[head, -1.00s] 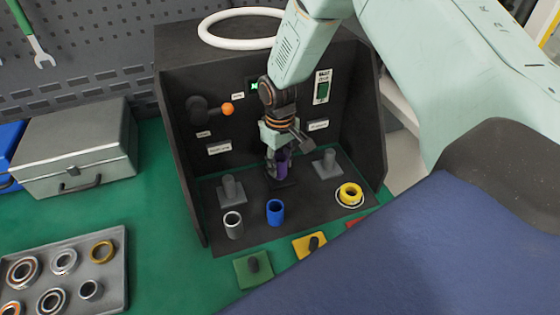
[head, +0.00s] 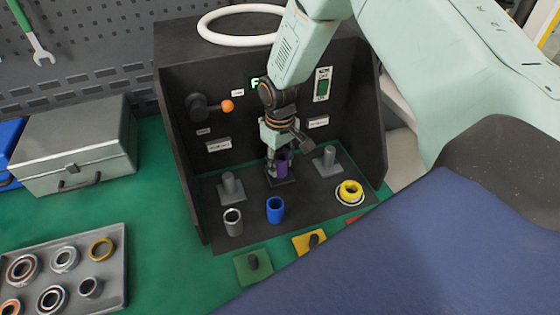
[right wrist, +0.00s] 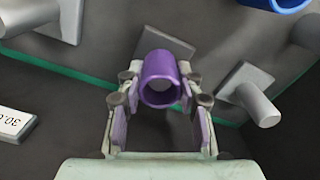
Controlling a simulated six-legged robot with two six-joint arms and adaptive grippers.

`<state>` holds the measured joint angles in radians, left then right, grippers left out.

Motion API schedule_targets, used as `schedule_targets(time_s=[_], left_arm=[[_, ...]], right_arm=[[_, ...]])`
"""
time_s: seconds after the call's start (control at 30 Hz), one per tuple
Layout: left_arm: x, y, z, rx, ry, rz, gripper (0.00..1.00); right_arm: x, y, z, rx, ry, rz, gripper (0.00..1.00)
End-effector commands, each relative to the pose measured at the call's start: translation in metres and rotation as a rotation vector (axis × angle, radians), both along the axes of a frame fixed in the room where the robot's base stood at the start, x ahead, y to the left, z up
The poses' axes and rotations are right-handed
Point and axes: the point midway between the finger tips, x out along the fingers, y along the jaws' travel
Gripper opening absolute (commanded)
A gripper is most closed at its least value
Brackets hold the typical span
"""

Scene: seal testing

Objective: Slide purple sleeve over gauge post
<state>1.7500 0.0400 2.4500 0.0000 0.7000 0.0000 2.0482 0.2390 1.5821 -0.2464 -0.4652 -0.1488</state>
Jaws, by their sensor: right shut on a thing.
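The purple sleeve (head: 282,165) is upright between the fingers of my right gripper (head: 280,160), at the middle station of the dark test stand. In the right wrist view my right gripper (right wrist: 160,105) has a finger on each side of the purple sleeve (right wrist: 161,78), shut on it. The sleeve is over or just above the middle square base (right wrist: 168,42). Something pale grey shows inside its bore; I cannot tell how far the middle post reaches into it. My left gripper is not in view.
Grey posts stand at the left (head: 229,185) and right (head: 328,160) of the middle station. In front are a grey sleeve (head: 233,222), a blue sleeve (head: 275,211) and a yellow ring (head: 350,190). An orange-knobbed lever (head: 227,106) is on the back panel.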

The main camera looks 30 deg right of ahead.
Motion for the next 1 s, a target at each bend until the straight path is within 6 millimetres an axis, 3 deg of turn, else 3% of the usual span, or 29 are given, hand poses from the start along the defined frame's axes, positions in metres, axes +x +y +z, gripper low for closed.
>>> schedule_targets(time_s=[0.57,0.6,0.9,1.0], left_arm=[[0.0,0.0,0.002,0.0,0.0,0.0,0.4],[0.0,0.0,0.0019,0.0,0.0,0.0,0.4],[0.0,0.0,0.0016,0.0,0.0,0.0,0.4],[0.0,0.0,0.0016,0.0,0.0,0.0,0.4]], right_arm=[[0.0005,0.0001,-0.003,0.0,-0.001,0.0,0.0],[0.0006,0.0001,-0.0032,0.0,-0.001,0.0,0.37],[0.0001,0.0001,-0.0034,0.0,0.0,0.0,0.62],[0.0,0.0001,-0.0034,0.0,0.0,0.0,0.62]])
